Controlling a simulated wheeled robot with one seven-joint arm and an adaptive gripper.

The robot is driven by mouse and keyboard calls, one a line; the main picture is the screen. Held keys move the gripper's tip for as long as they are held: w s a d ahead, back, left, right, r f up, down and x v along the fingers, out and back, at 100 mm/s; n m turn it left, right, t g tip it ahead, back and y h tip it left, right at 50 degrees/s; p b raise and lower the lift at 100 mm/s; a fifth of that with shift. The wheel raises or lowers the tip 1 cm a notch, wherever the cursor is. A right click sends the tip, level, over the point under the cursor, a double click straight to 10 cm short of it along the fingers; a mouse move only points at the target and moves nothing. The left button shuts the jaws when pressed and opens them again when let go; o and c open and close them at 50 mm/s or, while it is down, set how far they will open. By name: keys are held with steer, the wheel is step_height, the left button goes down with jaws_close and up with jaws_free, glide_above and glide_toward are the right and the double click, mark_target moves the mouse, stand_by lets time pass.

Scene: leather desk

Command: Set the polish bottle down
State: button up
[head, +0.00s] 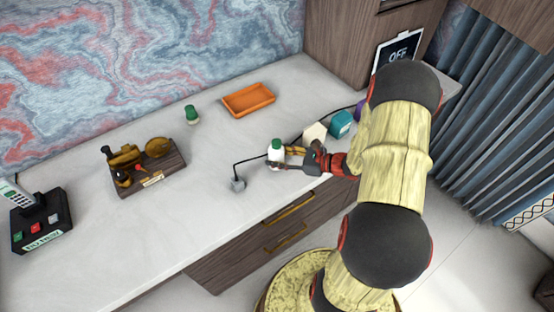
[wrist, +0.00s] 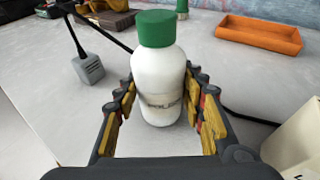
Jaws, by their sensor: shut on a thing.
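The polish bottle (head: 275,154) is white with a green cap and stands upright near the front edge of the desk. In the wrist view the bottle (wrist: 158,85) sits between my two fingers, with part of its dark lettering showing. My gripper (head: 281,159) is shut on the bottle, reaching in from the right; in the wrist view my gripper (wrist: 163,108) has one finger on each side of it. The bottle's base is low over the pale desk top (head: 215,170); I cannot tell whether it touches.
A grey block with a cable (head: 238,184) is just left of the bottle. A cream block (head: 315,132) and a teal box (head: 341,123) stand to the right. An orange tray (head: 248,100), a green object (head: 192,115) and a wooden organiser (head: 165,178) are farther off.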

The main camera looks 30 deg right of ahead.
steer(key=shift+f, duration=0.15)
steer(key=shift+f, duration=0.15)
steer(key=o, duration=1.2)
steer(key=shift+o, duration=0.5)
